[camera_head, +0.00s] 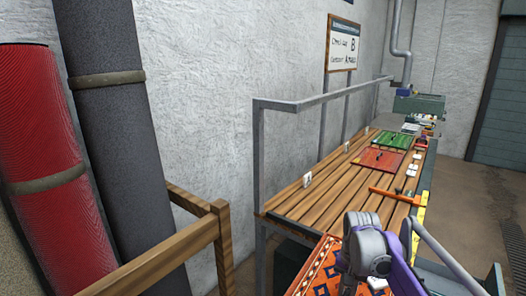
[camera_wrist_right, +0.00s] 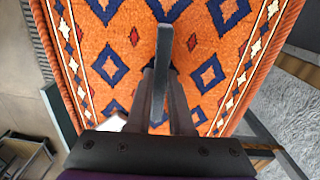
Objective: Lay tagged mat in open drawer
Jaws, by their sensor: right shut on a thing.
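An orange mat (camera_head: 318,272) with blue diamonds and a cream patterned border is low at the bottom of the head view. It fills much of the right wrist view (camera_wrist_right: 120,70). My right gripper (camera_wrist_right: 163,85) is shut on a narrow grey bar (camera_wrist_right: 164,45) in front of the mat's patterned face; I cannot tell how the bar joins the mat. A small white patch, perhaps a tag (camera_wrist_right: 112,123), shows beside the fingers. In the head view my right arm covers part of the mat and its fingertips are hidden. My left gripper is not in view. I cannot make out an open drawer clearly.
A slatted wooden bench (camera_head: 335,195) runs along the wall, with a red mat (camera_head: 372,163) and a green mat (camera_head: 385,140) on it. A grey rail (camera_head: 330,95) stands over it. A wooden frame (camera_head: 185,245) and rolled rugs (camera_head: 55,150) stand left. Open floor lies right.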

